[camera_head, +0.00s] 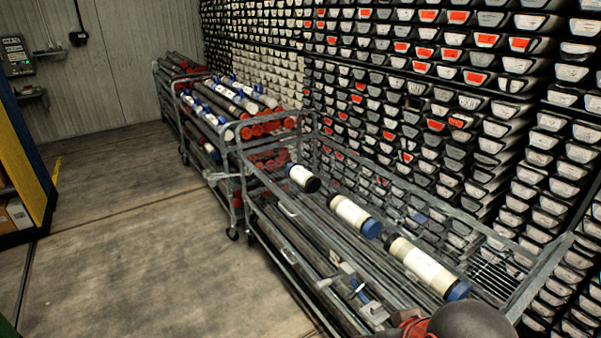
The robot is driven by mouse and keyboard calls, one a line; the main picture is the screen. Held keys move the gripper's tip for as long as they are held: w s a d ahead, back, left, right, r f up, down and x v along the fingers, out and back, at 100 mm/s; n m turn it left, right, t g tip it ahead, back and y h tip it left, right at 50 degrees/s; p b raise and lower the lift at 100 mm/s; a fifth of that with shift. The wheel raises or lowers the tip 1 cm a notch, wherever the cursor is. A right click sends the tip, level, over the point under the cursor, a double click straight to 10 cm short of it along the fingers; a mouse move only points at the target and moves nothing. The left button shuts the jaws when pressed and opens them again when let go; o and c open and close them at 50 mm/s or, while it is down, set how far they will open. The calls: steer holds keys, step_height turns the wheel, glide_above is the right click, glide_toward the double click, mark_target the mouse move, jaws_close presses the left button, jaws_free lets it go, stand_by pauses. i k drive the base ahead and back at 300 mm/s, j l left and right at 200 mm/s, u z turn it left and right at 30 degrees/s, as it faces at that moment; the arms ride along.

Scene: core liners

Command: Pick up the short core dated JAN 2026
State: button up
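Three pale cylindrical cores lie in a row on the near cart. The far core (300,176) is the shortest and has a black end cap. The middle core (352,214) has a blue cap at its near end. The near core (425,264) looks longest, with a blue near cap and a dark far end. Each has a whitish label, but the writing is too small to read, so I cannot tell which is dated JAN 2026. My gripper (357,293) appears at the bottom, left of the near core, its grey fingers apart with no core between them.
The near metal cart (541,275) has raised rails and long grey bars. Further carts behind hold tubes with red ends (262,128). Stacked core trays (440,90) line the right wall. The floor (130,240) at left is clear, beside a blue and yellow cabinet (22,150).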

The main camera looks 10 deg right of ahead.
mark_target(312, 183)
steer(key=j+z, duration=0.15)
steer(key=j, duration=0.35)
steer(key=i+j, duration=0.2)
steer(key=i, duration=0.35)
steer(key=i+j+z, duration=0.1)
steer(key=i+j, duration=0.15)
steer(key=i, duration=0.3)
steer(key=i+j, duration=0.25)
steer(key=i, duration=0.3)
steer(key=i+j+z, duration=0.1)
steer(key=i+j, duration=0.15)
steer(key=i, duration=0.25)
steer(key=i+j, duration=0.35)
steer(key=i, duration=0.2)
steer(key=l+z, duration=0.05)
